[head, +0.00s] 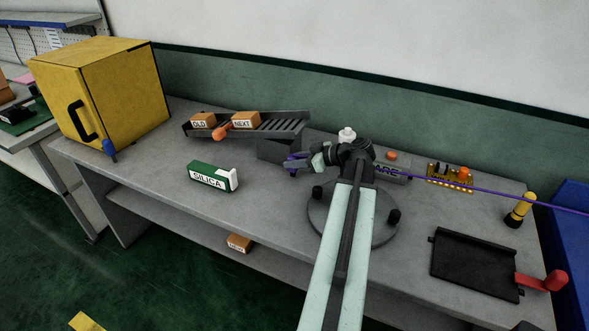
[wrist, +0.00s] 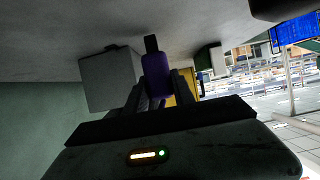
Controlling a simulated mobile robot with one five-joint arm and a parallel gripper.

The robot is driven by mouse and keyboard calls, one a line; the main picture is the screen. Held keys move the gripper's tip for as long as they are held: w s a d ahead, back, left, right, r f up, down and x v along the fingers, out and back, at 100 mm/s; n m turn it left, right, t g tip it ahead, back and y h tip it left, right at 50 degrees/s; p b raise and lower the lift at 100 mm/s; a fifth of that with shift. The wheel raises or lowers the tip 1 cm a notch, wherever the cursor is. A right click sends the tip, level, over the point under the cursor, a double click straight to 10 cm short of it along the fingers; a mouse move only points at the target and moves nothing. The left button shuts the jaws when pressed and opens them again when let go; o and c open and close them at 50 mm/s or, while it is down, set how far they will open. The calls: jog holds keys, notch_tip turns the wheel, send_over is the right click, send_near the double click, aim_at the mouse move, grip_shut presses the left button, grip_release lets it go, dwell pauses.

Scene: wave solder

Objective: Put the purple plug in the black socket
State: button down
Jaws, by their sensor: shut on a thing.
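The purple plug (wrist: 157,75) is held between the fingers of my gripper (wrist: 158,95) in the wrist view, with a dark tip (wrist: 152,43) pointing away from the palm. In the head view my gripper (head: 299,164) is above the bench, and a bit of purple shows at its fingers. A purple cable (head: 480,190) runs from behind my wrist to the right edge. I cannot make out a black socket for certain; my arm hides part of the bench.
The grey bench (head: 150,160) carries a sloped rack (head: 285,125) with orange boxes, a green SILICA box (head: 212,178), a yellow cabinet (head: 100,95) and a black plate (head: 470,265) with a red handle. A grey block (wrist: 107,80) is left of the plug in the wrist view.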

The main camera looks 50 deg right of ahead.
jog(key=shift+f, duration=0.45)
jog(key=c, duration=1.3)
grip_release()
jog(key=shift+c, duration=0.2)
jog(key=shift+r, duration=0.15)
jog(key=shift+s+r+p, duration=0.2)
jog(key=shift+r+p, duration=0.1)
jog(key=shift+p, duration=0.2)
jog(key=p+v, duration=0.4)
jog(key=v, duration=0.7)
jog(key=shift+s+p, duration=0.2)
jog(key=shift+p, duration=0.15)
